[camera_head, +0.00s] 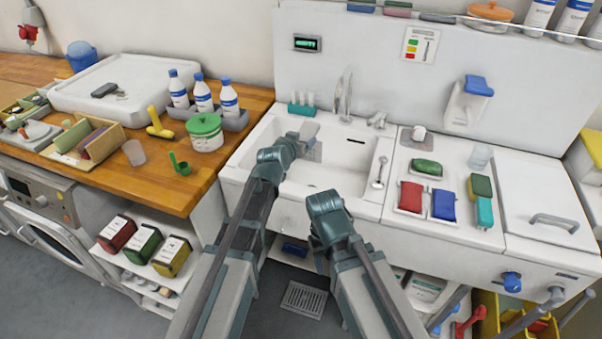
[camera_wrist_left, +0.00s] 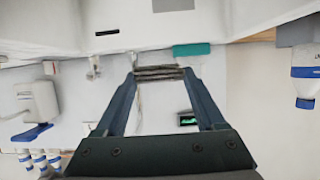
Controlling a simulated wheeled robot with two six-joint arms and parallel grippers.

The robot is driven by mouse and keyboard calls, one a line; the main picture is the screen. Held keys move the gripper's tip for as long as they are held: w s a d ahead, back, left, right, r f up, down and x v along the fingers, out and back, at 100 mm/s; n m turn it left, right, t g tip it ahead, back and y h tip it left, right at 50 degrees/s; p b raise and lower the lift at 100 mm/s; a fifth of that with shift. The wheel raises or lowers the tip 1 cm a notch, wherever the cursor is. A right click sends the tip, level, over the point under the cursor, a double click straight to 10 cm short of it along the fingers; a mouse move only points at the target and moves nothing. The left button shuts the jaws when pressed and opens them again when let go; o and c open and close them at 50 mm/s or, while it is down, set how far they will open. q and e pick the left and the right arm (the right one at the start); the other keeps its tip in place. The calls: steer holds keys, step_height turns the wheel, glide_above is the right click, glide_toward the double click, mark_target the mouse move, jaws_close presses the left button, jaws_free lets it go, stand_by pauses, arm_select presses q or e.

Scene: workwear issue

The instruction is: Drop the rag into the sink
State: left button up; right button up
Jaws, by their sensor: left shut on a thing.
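The rag (camera_wrist_left: 158,72) is a grey-brown folded cloth, pinched between the fingertips of my left gripper (camera_wrist_left: 160,75) in the left wrist view. In the head view my left gripper (camera_head: 305,138) is shut on the rag (camera_head: 309,129), which shows as a small grey patch above the back left part of the white sink (camera_head: 345,172). The rag appears held above the basin floor, though its exact height is hard to tell. My right arm stands in front of the sink, and its gripper (camera_head: 320,260) points down, with the jaws not clear.
White bottles (camera_head: 203,96) and a green-lidded tub (camera_head: 205,132) stand on the wooden counter at left. Red (camera_head: 411,196) and blue (camera_head: 444,205) folded cloths lie on the right worktop.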

arm_select(q)
steer(key=shift+f, duration=0.45)
arm_select(e)
steer(key=shift+f, duration=0.5)
arm_select(q)
steer(key=o, duration=1.3)
steer(key=shift+o, duration=0.2)
steer(key=p+v, duration=0.5)
steer(key=v, duration=0.9)
arm_select(e)
step_height(320, 180, up, 5)
steer(key=shift+r, duration=0.2)
arm_select(q)
steer(key=shift+w, duration=0.1)
